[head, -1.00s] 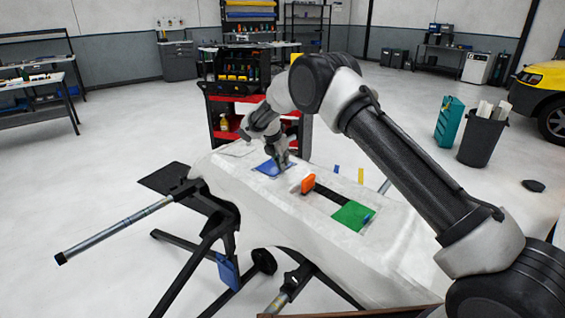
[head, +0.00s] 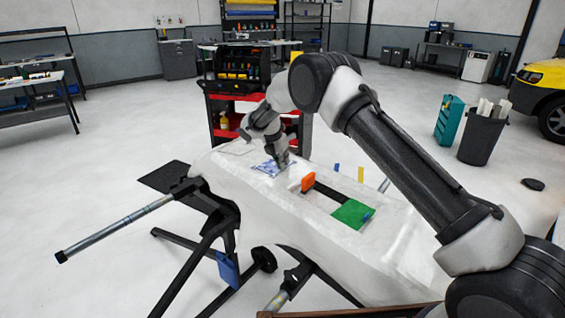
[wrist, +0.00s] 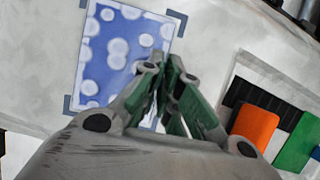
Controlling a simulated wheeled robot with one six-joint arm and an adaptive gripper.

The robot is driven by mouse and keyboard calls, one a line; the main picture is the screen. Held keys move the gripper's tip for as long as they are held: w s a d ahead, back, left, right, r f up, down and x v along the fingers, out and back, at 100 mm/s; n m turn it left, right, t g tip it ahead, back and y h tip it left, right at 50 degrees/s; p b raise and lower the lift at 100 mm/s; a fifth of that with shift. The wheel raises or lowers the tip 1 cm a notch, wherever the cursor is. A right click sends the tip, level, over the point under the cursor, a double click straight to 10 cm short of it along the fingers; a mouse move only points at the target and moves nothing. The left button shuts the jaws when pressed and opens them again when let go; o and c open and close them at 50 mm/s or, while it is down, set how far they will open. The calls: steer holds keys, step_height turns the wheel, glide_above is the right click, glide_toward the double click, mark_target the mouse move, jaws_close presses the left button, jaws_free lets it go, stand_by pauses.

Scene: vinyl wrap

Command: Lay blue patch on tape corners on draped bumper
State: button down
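The blue patch (head: 267,167), now spotted with white round blotches, lies on the white draped bumper (head: 290,226) near its far left end. In the wrist view the patch (wrist: 112,55) lies flat and sits inside dark tape corners (wrist: 72,103); the lower right corner is hidden by my gripper. My gripper (wrist: 168,68) is over the right edge of the patch, with its green-padded fingers drawn together at the tips. It appears shut, with nothing clearly held between the tips. In the head view my gripper (head: 284,164) points down at the patch; contact is unclear.
An orange block (head: 308,183), a dark strip (head: 329,196) and a green piece (head: 353,213) lie to the right on the bumper. Small blue (head: 336,167) and yellow (head: 361,174) tabs are at its far edge. A red tool cart (head: 226,106) stands behind.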

steer(key=shift+f, duration=0.1)
steer(key=c, duration=1.6)
jaws_free()
steer(key=shift+o, duration=0.2)
